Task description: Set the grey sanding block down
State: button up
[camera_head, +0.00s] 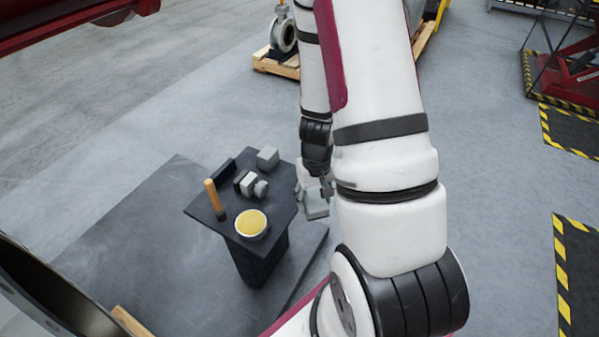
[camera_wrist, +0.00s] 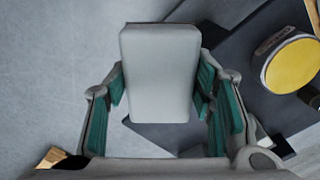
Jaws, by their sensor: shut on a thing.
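The grey sanding block (camera_wrist: 160,75) is between the green-padded fingers of my gripper (camera_wrist: 160,95) in the wrist view, and the fingers are shut on it. In the head view my gripper (camera_head: 316,195) is at the right edge of the small dark table (camera_head: 215,225), partly hidden by my arm. The block seems to be held beside the table edge; the wrist view shows floor behind its left side and dark tabletop to its right. Its height above the table is hard to tell.
On the table stand a bowl with yellow contents (camera_head: 251,224), a wooden-handled tool (camera_head: 214,198), a grey block (camera_head: 267,158) and several small grey pieces (camera_head: 248,183). The tabletop's front right part looks bare. A flanged valve (camera_head: 283,35) on a pallet stands behind.

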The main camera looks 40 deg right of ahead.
jog(key=w+d, duration=0.1)
jog(key=w, duration=0.3)
jog(key=w+d+f, duration=0.1)
jog(key=w+d, duration=0.1)
jog(key=w, duration=0.2)
jog(key=w+d, duration=0.2)
jog(key=w, duration=0.3)
jog(key=shift+d+f, duration=0.2)
jog(key=shift+w, duration=0.1)
jog(key=shift+d+f+b, duration=0.1)
jog(key=shift+f+b, duration=0.45)
jog(key=shift+f, duration=1.2)
jog(key=shift+f, duration=0.15)
jog(key=o, duration=1)
jog(key=shift+o, duration=0.2)
